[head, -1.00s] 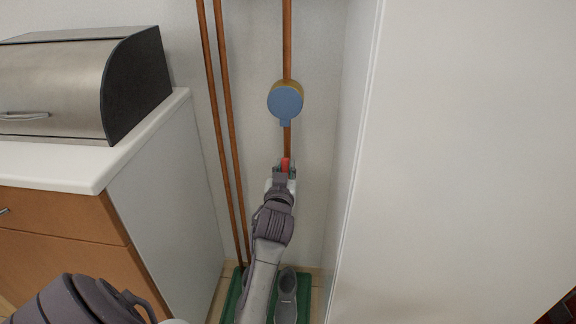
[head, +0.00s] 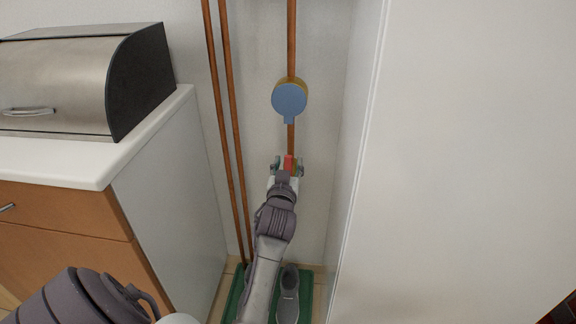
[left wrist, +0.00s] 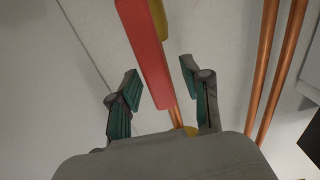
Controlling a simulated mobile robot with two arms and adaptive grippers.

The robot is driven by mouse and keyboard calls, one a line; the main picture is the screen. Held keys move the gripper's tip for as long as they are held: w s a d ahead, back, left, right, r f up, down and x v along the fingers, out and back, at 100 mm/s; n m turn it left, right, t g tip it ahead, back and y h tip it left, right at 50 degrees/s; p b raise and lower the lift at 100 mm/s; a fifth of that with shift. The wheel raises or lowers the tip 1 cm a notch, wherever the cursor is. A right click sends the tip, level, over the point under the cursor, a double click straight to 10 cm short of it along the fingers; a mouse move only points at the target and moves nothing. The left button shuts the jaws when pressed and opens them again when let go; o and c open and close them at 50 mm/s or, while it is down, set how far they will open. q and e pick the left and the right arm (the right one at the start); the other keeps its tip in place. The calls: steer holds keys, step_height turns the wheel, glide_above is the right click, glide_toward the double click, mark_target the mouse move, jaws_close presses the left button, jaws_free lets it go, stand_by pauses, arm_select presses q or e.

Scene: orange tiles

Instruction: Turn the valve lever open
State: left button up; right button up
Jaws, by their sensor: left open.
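The red valve lever (left wrist: 147,50) hangs down from the top in the left wrist view, with a yellow fitting (left wrist: 160,22) behind it. It lies roughly along the copper pipe behind it in that view. In the head view the red lever (head: 288,162) is a small patch at my left gripper (head: 287,168). The left gripper is open in the left wrist view too (left wrist: 160,80). Its two fingers stand on either side of the lever's free end, with visible gaps. The valve body is mostly hidden in the head view. My right gripper is not in view.
A blue round gauge-like piece (head: 289,99) sits on the pipe above the gripper. Two more copper pipes (head: 228,110) run down to the left. A white-topped cabinet (head: 150,135) and a white panel (head: 460,150) flank the narrow gap. Grey shoes (head: 288,290) stand on a green tray (head: 306,295).

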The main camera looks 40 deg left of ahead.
arm_select(q)
step_height(320, 180, up, 10)
stand_by(0.5)
steer(key=shift+f, duration=0.1)
stand_by(0.4)
